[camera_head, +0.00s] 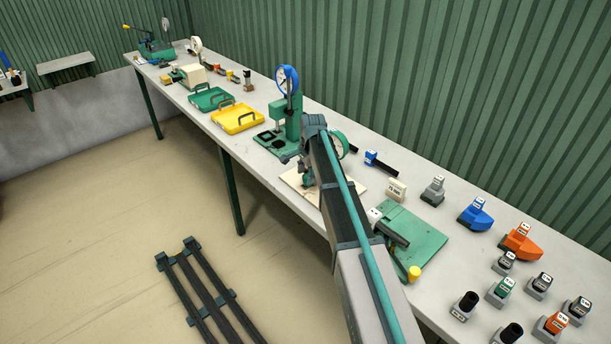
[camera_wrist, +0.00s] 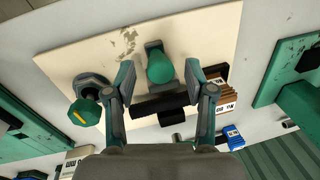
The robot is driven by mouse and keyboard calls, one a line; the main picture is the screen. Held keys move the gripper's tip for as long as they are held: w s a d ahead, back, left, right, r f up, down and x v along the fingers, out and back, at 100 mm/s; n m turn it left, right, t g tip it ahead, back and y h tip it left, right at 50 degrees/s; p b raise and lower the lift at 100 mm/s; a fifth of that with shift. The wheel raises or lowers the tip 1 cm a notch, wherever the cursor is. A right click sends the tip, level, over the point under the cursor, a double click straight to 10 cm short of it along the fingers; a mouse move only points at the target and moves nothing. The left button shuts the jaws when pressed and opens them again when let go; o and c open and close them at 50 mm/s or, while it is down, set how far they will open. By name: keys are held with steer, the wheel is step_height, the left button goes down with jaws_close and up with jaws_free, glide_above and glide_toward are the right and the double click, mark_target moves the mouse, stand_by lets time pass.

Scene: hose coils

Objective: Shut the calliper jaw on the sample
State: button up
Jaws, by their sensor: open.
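My gripper (camera_wrist: 158,76) is open over a cream board (camera_wrist: 85,50) in the wrist view. Its fingers stand left and right of a green rounded piece (camera_wrist: 160,66) on a grey bracket, apart from it as far as I can tell. Black cylindrical parts (camera_wrist: 160,104) lie just below that piece, between the fingers. A green knob with a yellow mark (camera_wrist: 85,112) sits on a grey base left of the left finger. I cannot tell which parts are the calliper jaw and the sample. In the head view my arm hides much of the board (camera_head: 353,187).
A green press with a blue dial (camera_head: 288,78) stands behind the board. Yellow (camera_head: 238,118) and green (camera_head: 209,98) trays lie farther left. A green plate (camera_head: 425,235) and several labelled blocks, including a blue one (camera_head: 475,214) and an orange one (camera_head: 521,240), crowd the bench's right.

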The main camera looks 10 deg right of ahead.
steer(key=shift+w+a+f, duration=0.1)
steer(key=shift+w+f, duration=0.1)
steer(key=shift+f, duration=0.9)
steer(key=shift+c, duration=0.3)
jaws_close()
